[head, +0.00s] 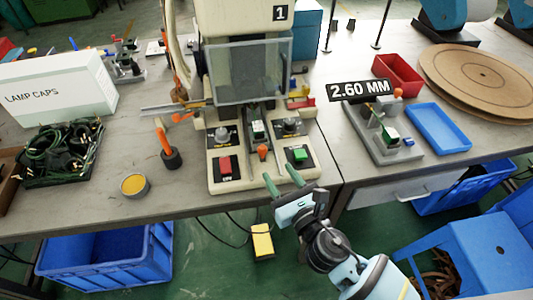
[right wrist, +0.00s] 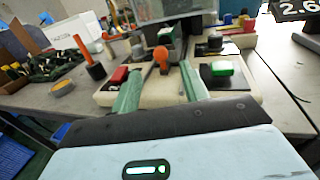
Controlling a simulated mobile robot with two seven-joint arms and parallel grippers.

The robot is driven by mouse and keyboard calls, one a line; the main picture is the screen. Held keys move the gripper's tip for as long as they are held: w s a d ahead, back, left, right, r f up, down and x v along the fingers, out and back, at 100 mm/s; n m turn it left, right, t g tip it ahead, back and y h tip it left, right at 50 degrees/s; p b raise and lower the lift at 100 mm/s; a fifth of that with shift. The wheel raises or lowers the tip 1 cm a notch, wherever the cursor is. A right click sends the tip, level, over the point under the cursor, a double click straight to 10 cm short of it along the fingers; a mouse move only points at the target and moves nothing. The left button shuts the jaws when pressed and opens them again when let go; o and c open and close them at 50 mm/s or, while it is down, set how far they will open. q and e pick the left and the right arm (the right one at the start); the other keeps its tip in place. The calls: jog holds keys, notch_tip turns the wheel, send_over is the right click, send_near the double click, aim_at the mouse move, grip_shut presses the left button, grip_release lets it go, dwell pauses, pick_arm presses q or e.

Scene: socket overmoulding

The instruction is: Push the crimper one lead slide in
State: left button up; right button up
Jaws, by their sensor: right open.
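Crimper one (head: 243,25) is the cream machine marked "1" with a clear guard (head: 248,72), at the centre of the bench in the head view. Its lead slide (head: 258,131) lies in the middle of the base below the guard and carries an orange knob (head: 263,151) at its front end. The knob also shows in the right wrist view (right wrist: 161,55). My right gripper (head: 283,180) is open and empty in front of the base. In the right wrist view its green fingers (right wrist: 160,88) are spread to either side of the knob, nearer the camera, with no visible contact. My left gripper is out of view.
A red button (head: 225,164) and a green button (head: 299,155) flank the slide, with black knobs behind. An orange-handled tool in a black holder (head: 170,157) and a yellow tin (head: 134,186) stand left. A "2.60 MM" fixture (head: 386,150) stands right.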

aim_at(265, 152)
jog(key=shift+x, duration=3.9)
jog(key=shift+c, duration=0.4)
grip_shut()
